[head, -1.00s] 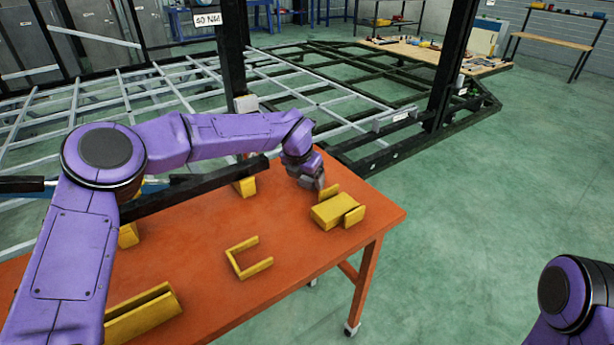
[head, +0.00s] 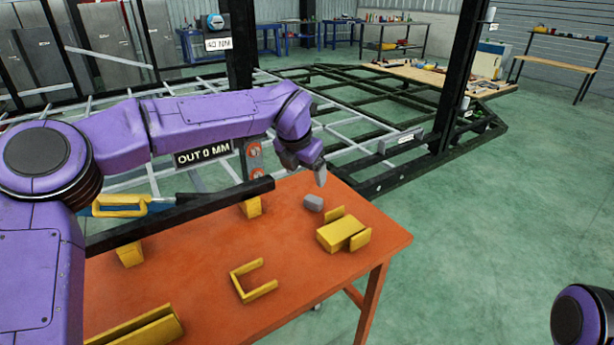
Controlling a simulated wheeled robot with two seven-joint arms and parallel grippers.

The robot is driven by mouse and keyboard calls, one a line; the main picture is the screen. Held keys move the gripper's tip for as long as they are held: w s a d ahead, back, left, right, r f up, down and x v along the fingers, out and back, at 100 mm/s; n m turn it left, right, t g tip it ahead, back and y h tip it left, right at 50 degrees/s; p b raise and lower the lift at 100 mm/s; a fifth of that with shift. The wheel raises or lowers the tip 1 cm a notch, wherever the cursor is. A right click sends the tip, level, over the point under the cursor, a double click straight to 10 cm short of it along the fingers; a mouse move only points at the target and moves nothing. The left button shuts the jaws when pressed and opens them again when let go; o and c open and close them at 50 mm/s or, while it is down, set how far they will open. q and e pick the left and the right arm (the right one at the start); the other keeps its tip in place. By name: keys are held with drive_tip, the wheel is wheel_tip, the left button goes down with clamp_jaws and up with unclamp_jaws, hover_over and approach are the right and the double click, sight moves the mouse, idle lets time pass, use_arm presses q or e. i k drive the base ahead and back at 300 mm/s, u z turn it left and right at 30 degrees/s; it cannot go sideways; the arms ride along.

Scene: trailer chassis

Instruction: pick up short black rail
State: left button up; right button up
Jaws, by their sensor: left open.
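The short black rail (head: 190,214) lies at a slant across the back of the orange table, over two yellow supports (head: 251,207). Its right end shows clear, and its left end runs behind my left arm. My left gripper (head: 308,172) is open and empty, pointing down above the table's back edge, a little to the right of the rail's right end and apart from it. My right gripper is out of the picture; only a part of my right arm shows at the lower right.
Yellow holders (head: 342,233) and a yellow U-shaped piece (head: 252,280) stand in front. The trailer chassis (head: 400,150) with black posts is behind. The floor at right is clear.

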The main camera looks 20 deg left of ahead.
sight(96, 244)
drive_tip(key=u, duration=1.45)
